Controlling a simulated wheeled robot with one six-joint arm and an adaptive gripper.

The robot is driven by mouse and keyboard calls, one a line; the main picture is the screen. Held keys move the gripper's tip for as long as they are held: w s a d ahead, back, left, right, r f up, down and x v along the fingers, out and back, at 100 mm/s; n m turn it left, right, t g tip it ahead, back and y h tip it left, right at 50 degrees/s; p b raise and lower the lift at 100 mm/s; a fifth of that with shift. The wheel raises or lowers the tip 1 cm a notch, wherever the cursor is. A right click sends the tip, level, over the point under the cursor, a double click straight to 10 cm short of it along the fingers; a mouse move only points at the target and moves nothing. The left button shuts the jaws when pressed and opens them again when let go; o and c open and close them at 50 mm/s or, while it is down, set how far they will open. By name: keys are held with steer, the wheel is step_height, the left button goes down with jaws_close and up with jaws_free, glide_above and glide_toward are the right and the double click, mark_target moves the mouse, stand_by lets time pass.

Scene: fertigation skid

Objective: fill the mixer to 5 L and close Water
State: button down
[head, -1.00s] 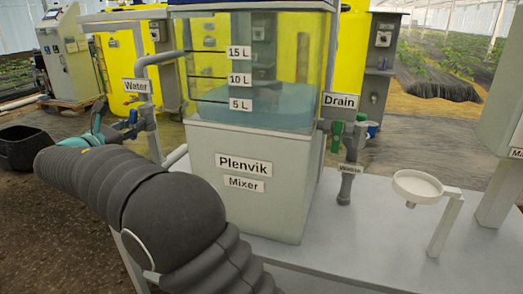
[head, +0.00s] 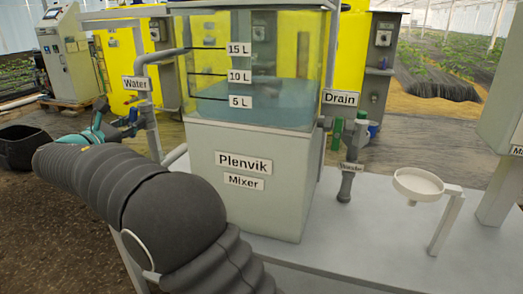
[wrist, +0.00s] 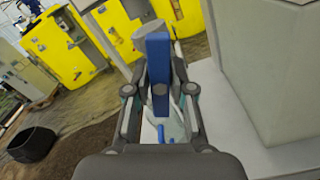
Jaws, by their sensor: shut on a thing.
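The Water valve's blue handle (head: 133,116) sits on the grey pipe left of the mixer, below the Water label (head: 136,84). My gripper (head: 118,124) is at this handle. In the wrist view my gripper (wrist: 158,92) has the blue handle (wrist: 158,62) between its two fingers, shut on it. The handle runs lengthwise away from my gripper towards the grey valve body. The mixer tank (head: 245,165) is clear above and grey below. Bluish liquid (head: 275,115) fills its bottom; its surface is around the 5 L label (head: 240,101), front edge hard to read.
The Drain valve's green handle (head: 338,131) stands at the mixer's right. A white funnel dish (head: 418,185) on a stand is further right on the grey bench (head: 350,235). A black bucket (head: 22,148) is on the ground at left. Yellow tanks stand behind.

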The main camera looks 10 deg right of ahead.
steer(key=m+b, duration=0.2)
steer(key=b, duration=0.1)
steer(key=shift+f, duration=0.3)
steer(key=m+b, duration=0.4)
steer(key=shift+r+m+b, duration=0.1)
steer(key=shift+m+b, duration=0.3)
steer(key=shift+m, duration=0.4)
steer(key=shift+r+m, duration=0.3)
steer(key=shift+m, duration=0.2)
steer(key=shift+f, duration=0.2)
stand_by(3.7)
